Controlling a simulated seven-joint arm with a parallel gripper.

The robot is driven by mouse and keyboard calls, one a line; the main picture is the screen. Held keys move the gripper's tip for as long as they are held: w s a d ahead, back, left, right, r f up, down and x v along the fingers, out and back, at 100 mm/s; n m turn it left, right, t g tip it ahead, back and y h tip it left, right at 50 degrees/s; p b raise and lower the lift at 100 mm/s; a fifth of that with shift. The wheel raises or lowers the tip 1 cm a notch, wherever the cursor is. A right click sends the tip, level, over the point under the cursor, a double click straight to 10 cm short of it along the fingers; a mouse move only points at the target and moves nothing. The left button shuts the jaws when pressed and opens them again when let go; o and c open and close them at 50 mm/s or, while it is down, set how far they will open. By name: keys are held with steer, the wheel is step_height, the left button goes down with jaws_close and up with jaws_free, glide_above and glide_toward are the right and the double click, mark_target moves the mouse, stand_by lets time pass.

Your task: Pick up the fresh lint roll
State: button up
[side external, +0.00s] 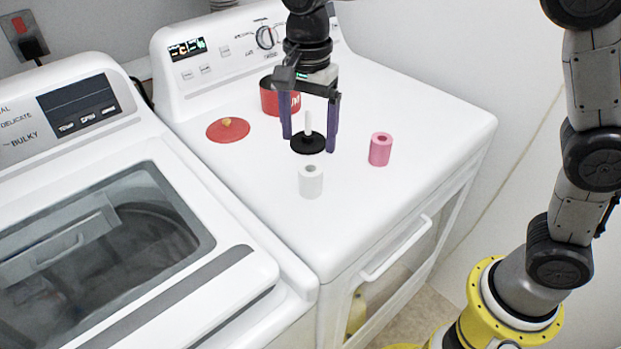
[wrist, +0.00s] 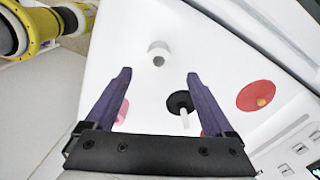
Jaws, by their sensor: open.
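A white roll (side external: 311,180) with a hole in its top stands upright on the white dryer top; it also shows in the wrist view (wrist: 159,54). A pink roll (side external: 380,149) stands upright to its right, and a finger partly hides it in the wrist view (wrist: 122,112). I cannot tell which roll is the fresh one. A black round base with a pale upright post (side external: 308,143) stands behind the white roll. My gripper (side external: 309,141) is open and empty, pointing down near the post. The white roll lies beyond the fingertips in the wrist view.
A red canister (side external: 270,98) stands behind my gripper, partly hidden. A red lid (side external: 228,130) with a tan knob lies to the left. The dryer's control panel rises at the back. The dryer top is clear right of the pink roll.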

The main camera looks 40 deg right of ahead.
mark_target(310, 177)
steer(key=f, duration=1.1)
steer(key=shift+d, duration=0.25)
jaws_close()
steer(key=shift+r, duration=0.1)
